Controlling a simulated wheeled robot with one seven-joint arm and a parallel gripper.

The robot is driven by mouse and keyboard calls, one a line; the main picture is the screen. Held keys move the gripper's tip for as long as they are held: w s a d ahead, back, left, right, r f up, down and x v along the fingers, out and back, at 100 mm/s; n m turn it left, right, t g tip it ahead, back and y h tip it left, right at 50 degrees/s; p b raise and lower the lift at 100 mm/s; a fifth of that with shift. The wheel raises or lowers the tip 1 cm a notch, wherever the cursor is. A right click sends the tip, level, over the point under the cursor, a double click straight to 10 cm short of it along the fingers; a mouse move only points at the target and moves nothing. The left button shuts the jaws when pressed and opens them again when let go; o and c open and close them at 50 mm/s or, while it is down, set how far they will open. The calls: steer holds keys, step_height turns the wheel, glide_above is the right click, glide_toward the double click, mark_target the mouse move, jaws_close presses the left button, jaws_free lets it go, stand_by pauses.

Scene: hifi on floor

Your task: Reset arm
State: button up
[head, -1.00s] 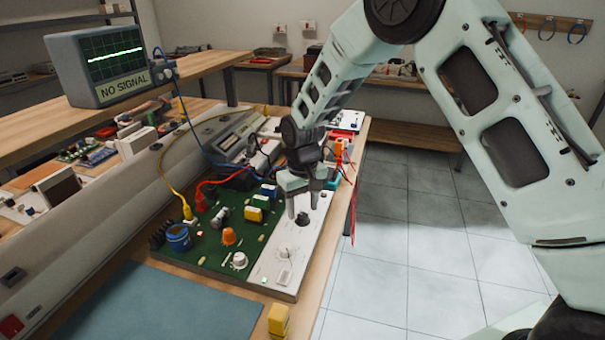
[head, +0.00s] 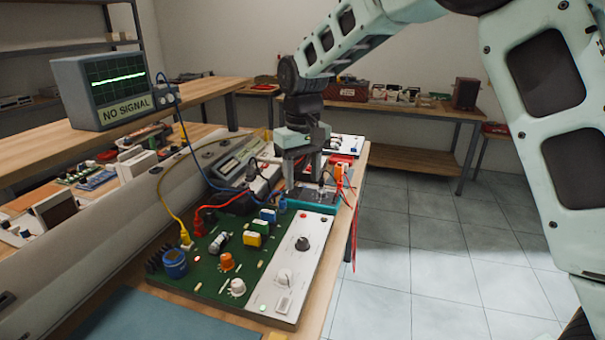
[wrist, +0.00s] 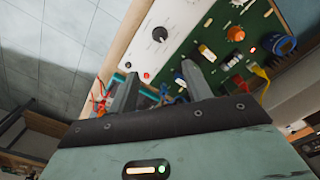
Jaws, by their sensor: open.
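My gripper (head: 302,178) points down above the far end of the green and white circuit board (head: 235,262) on the workbench. In the wrist view its two fingers (wrist: 160,85) stand apart with nothing between them, so it is open and empty. The board carries a white panel with knobs, an orange knob (head: 227,262), a blue cylinder (head: 174,264) and several plugged parts. A teal-edged dark device (head: 318,195) lies just behind the board, close to the fingertips. I cannot tell whether the fingers touch it.
A monitor reading NO SIGNAL (head: 105,88) stands on a raised shelf at left. Yellow, blue and red cables run to the board. Red leads (head: 353,225) hang over the bench's right edge. A blue mat (head: 130,318) lies in front. The tiled floor (head: 420,260) at right is clear.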

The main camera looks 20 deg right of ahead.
stand_by(0.3)
steer(key=s+a+n, duration=0.1)
steer(key=s+a, duration=0.2)
steer(key=s, duration=0.3)
steer(key=s+a+n+y, duration=0.1)
steer(key=s+a, duration=0.1)
steer(key=s, duration=0.4)
steer(key=s+a+n, duration=0.1)
steer(key=s+a, duration=0.2)
steer(key=s, duration=0.3)
steer(key=s+d+f+n, duration=0.1)
steer(key=s, duration=0.7)
steer(key=s+d+f+n, duration=0.1)
steer(key=s, duration=0.7)
steer(key=shift+d+f, duration=0.25)
steer(key=shift+f, duration=0.15)
stand_by(2.1)
